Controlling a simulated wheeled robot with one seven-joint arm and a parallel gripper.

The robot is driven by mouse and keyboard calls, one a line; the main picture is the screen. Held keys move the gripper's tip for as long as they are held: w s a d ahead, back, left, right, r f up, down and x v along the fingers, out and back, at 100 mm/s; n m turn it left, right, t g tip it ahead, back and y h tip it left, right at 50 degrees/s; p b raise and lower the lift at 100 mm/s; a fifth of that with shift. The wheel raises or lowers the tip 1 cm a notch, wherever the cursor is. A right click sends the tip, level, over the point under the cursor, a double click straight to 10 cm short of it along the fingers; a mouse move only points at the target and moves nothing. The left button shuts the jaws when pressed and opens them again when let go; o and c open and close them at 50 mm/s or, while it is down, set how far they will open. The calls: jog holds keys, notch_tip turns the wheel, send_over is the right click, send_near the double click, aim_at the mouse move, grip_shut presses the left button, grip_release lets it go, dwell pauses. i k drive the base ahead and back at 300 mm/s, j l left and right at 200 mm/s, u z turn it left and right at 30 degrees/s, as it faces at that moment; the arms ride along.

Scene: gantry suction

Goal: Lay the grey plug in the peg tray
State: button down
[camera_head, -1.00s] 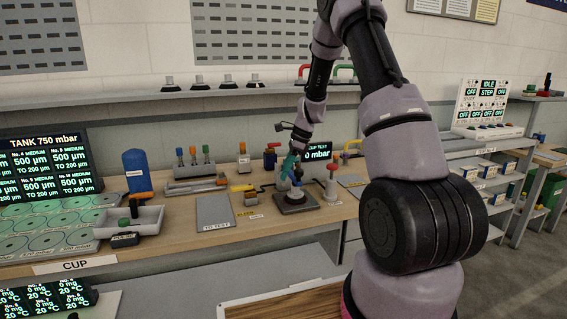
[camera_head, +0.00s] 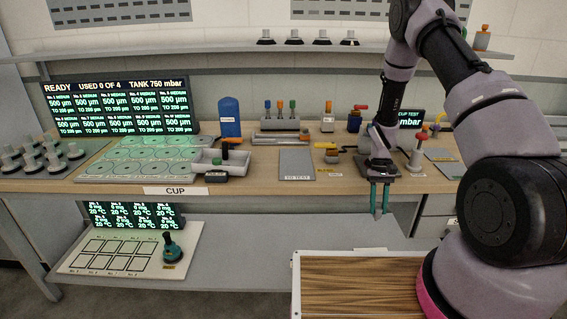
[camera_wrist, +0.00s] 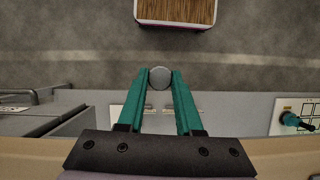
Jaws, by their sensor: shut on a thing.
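My gripper (camera_head: 380,212) hangs in front of the bench edge at right of centre in the head view, teal fingers pointing down. In the wrist view its fingertips (camera_wrist: 160,78) are shut on a grey round-ended piece, the grey plug (camera_wrist: 160,77). Only its round end shows there, and it is hardly visible in the head view. A pale open tray (camera_head: 206,170) with raised walls, likely the peg tray, lies on the bench left of centre, well left of my gripper. A dark peg with an orange top (camera_head: 226,148) stands at its back right.
A small dark labelled block (camera_head: 215,177) sits at the tray's front. A blue cylinder (camera_head: 229,117) and a rack of coloured handles (camera_head: 281,125) stand behind. A grey mat (camera_head: 296,163) lies between tray and arm. A wood-topped box (camera_head: 350,285) stands in front, below my gripper.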

aim_at(222, 157)
jog(key=j+z, duration=0.2)
jog(key=j, duration=0.5)
jog(key=j+z, duration=0.2)
jog(key=j, duration=0.45)
jog(key=k+j+z, duration=0.2)
jog(key=j, duration=0.5)
